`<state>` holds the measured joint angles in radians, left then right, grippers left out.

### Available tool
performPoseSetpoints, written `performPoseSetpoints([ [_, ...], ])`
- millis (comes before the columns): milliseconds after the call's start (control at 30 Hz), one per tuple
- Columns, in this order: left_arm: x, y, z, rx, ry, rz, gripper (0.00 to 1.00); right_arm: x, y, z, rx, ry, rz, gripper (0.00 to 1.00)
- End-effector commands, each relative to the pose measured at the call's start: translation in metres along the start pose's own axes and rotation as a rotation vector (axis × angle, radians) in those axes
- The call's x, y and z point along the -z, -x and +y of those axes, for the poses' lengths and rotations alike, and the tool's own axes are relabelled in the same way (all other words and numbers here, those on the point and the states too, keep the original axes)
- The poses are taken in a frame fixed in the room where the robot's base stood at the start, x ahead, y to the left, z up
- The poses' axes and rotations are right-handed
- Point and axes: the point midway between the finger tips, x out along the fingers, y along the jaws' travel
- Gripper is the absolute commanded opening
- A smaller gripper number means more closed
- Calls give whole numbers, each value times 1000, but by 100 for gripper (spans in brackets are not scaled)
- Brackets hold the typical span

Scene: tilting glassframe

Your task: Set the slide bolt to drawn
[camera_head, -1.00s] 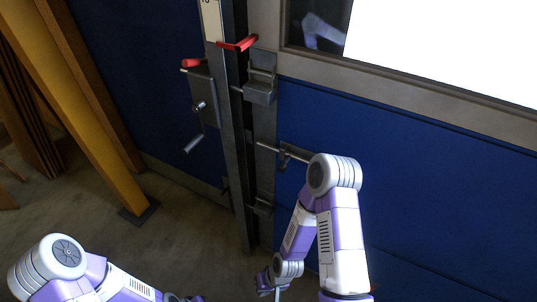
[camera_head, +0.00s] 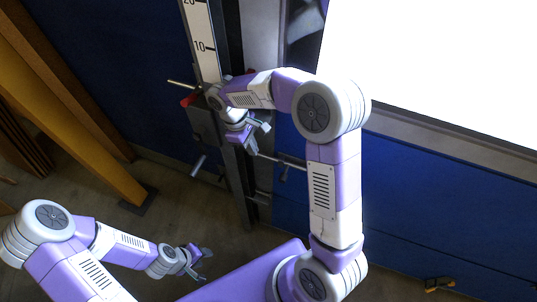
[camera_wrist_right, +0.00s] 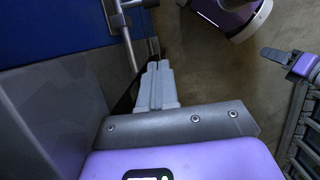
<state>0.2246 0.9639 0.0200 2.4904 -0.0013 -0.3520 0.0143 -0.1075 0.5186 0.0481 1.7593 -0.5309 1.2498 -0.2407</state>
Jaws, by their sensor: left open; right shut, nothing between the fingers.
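The slide bolt (camera_head: 279,161) is a thin horizontal metal rod with a small downward handle (camera_head: 285,173), on the blue panel beside the frame's upright. Its left end passes close behind my right gripper in the head view. My right gripper (camera_head: 252,146) is shut and empty, just left of and above the bolt; I cannot tell whether it touches. In the right wrist view its closed fingers (camera_wrist_right: 158,84) point past a metal rod and bracket (camera_wrist_right: 122,18), possibly the bolt. My left gripper (camera_head: 205,264) is open and empty, low over the floor, away from the bolt.
A dark metal upright with a numbered scale (camera_head: 203,40) stands left of the bolt. A crank handle (camera_head: 198,165) and a red-marked lever sit left of it. A yellow beam (camera_head: 85,120) leans at left. The blue panel right of the bolt is clear.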

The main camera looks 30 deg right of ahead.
Motion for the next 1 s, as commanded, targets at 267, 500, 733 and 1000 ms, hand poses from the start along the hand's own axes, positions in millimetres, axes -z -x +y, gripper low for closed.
performPoseSetpoints([
  [267,-1,0,0,0,1,-2,43,-3,5,2,-7,2,-11,0],
  [500,0,0,0,0,1,-1,43,-3,-4,2,-5,1,-12,0],
  [733,0,-2,-1,0,0,-1,43,-4,-46,1,-2,2,-15,0],
  [1000,0,-4,-2,0,0,-1,43,-7,-101,2,-2,0,-13,0],
])
